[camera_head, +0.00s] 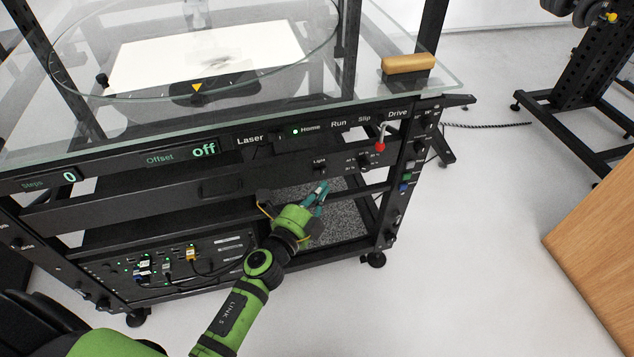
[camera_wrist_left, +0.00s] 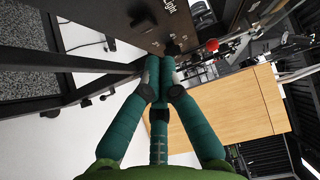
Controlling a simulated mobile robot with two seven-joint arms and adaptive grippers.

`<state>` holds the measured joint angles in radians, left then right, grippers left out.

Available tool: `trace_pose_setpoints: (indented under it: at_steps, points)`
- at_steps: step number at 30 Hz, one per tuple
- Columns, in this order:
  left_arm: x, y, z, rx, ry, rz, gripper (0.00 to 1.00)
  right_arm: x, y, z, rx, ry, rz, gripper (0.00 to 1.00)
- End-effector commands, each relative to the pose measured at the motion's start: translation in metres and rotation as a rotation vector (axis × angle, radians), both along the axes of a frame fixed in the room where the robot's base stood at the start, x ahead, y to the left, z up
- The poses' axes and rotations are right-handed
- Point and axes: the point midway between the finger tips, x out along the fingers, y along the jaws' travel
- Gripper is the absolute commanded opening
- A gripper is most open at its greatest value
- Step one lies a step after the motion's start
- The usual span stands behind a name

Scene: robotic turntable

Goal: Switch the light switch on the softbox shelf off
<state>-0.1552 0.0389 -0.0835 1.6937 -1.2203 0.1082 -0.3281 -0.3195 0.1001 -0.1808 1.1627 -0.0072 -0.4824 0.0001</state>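The light switch (camera_head: 321,171) is a small black knob under the "Light" label on the black front shelf panel (camera_head: 230,184). In the left wrist view the knob (camera_wrist_left: 142,18) shows dark on the panel beside the sideways "Light" label. Its on or off position is too small to tell. My left gripper (camera_head: 322,190) is just below and in front of the switch, apart from it in the wrist view. Its teal fingers (camera_wrist_left: 159,68) come together at the tips with nothing seen between them. My right gripper is not in view.
A red-tipped lever (camera_head: 380,146) and small knobs (camera_head: 364,160) sit right of the switch. Above is the glass turntable with a wooden block (camera_head: 407,64) on its edge. A cabled electronics box (camera_head: 180,262) is below left. A wooden surface (camera_head: 600,240) stands at right.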

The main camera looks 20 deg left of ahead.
Motion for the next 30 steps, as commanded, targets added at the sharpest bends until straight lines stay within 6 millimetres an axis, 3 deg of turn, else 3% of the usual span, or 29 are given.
trace_pose_setpoints:
  at_steps: [7, 19, 30]
  points:
    - [0.018, 0.012, 0.0, 0.0, 0.001, 0.0, 0.0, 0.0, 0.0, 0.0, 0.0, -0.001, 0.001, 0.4]
    - [0.019, 0.014, 0.0, 0.001, 0.0, -0.008, 0.0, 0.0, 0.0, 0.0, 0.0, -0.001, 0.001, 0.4]
    - [0.025, 0.02, 0.0, -0.002, -0.001, -0.125, 0.0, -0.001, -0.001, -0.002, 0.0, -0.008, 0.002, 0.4]
